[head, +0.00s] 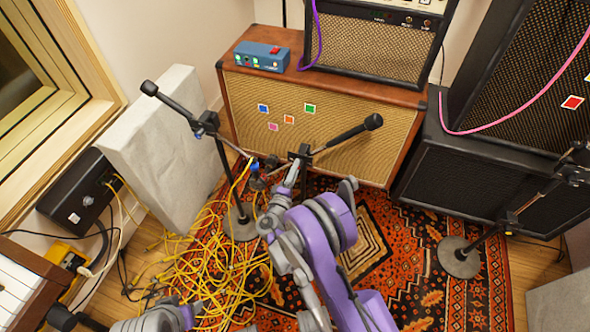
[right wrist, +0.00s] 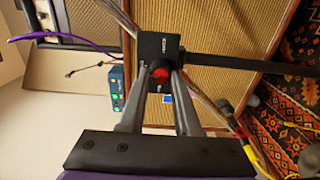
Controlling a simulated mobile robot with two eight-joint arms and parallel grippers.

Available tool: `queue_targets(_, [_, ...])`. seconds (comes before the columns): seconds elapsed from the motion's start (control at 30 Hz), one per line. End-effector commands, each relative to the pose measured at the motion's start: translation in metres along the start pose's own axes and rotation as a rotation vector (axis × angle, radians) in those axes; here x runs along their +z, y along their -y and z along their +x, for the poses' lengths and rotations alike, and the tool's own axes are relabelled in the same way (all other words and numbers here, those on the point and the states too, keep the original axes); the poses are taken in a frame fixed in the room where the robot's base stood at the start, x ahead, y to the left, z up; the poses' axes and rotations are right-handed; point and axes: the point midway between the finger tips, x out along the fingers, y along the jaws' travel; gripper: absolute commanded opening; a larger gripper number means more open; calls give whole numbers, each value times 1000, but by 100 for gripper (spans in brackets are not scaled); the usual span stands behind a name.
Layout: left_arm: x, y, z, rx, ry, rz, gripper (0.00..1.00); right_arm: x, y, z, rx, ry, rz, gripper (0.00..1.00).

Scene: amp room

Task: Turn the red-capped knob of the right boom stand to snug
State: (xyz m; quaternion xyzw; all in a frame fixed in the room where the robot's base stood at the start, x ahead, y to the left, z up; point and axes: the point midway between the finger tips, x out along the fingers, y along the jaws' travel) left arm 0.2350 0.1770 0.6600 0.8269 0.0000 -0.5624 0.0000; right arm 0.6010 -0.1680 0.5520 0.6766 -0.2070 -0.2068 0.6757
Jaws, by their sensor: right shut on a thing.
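In the right wrist view a red-capped knob (right wrist: 160,72) sits on a black clamp block (right wrist: 150,45), with a boom tube running from it to the right. The fingers of my right gripper (right wrist: 163,82) are shut on the knob, one on each side, hiding part of it. In the head view my right gripper (head: 292,178) reaches up to the clamp block (head: 302,153) of the middle boom, in front of the large speaker cabinet. The knob is not clear there. My left gripper is not in view.
Another boom stand (head: 222,165) is on the left and one (head: 480,230) on the right. A speaker cabinet (head: 235,110) stands close behind the clamp. A tangle of yellow cable (head: 215,265) lies on the patterned rug (head: 420,280). A grey panel (head: 160,140) leans at left.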

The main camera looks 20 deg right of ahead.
Motion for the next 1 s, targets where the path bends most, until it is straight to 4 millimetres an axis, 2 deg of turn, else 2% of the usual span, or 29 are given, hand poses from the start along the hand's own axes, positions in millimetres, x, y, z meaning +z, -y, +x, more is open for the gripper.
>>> queue_targets(0.17, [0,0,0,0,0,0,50,1,0,0,0,2,0,0])
queue_targets(0.2, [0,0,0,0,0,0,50,1,0,0,0,2,0,37])
queue_targets(0.33, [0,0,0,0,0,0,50,1,0,0,0,1,-1,60])
queue_targets(0.63, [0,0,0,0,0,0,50,0,0,-1,0,0,-1,62])
queue_targets(0.73, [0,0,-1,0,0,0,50,-1,0,-7,0,-1,-1,62])
queue_targets(0.87, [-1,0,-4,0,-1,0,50,-1,-1,-26,0,-3,-1,62])
queue_targets(1.0, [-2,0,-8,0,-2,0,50,-1,-1,-56,0,-3,0,62])
